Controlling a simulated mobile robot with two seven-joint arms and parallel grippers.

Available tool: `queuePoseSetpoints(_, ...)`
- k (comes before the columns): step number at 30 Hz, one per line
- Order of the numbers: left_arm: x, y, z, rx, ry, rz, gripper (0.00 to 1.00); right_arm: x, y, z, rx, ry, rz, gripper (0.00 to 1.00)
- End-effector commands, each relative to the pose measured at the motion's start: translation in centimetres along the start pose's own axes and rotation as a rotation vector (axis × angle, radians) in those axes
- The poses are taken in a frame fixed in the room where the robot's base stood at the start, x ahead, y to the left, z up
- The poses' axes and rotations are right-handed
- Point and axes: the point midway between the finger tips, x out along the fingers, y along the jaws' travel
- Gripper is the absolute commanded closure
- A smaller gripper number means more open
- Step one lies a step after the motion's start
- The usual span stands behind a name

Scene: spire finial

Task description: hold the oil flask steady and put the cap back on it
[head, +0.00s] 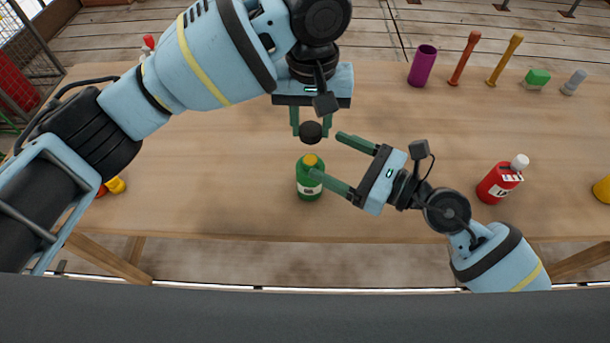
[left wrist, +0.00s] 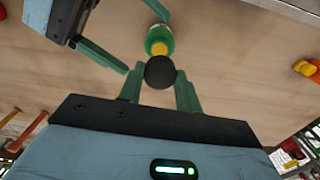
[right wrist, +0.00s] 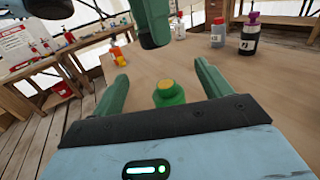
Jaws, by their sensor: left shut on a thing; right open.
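The oil flask (head: 309,187) is a green bottle with a pale label and yellow neck, upright on the table. It also shows in the left wrist view (left wrist: 160,34) and right wrist view (right wrist: 168,97). The cap (head: 311,132) is black and round. My left gripper (head: 312,125) is shut on the cap, above the flask and apart from its neck; the cap hides part of the flask in the left wrist view (left wrist: 160,72). My right gripper (head: 325,154) is open, pointing at the flask from the right. One fingertip overlaps the flask; I cannot tell whether they touch.
A red bottle (head: 497,184) with a white cap stands right of my right gripper.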

Motion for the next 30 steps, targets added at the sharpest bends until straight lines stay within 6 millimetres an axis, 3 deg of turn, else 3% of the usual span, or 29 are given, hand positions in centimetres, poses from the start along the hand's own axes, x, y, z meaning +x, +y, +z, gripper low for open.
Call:
queuePoseSetpoints(13, 0.0, 0.0, 0.0, 0.000, 0.000, 0.000, 0.87, 0.0, -0.1, -1.0, 0.005, 0.002, -0.001, 0.23)
queuePoseSetpoints(29, 0.0, 0.0, 0.0, 0.000, 0.000, 0.000, 0.87, 0.0, 0.0, -8.1, 0.009, -0.001, -0.003, 0.23)
queuePoseSetpoints(30, 0.0, 0.0, 0.0, 0.000, 0.000, 0.000, 0.87, 0.7, 0.0, -8.0, 0.003, -0.005, -0.001, 0.23)
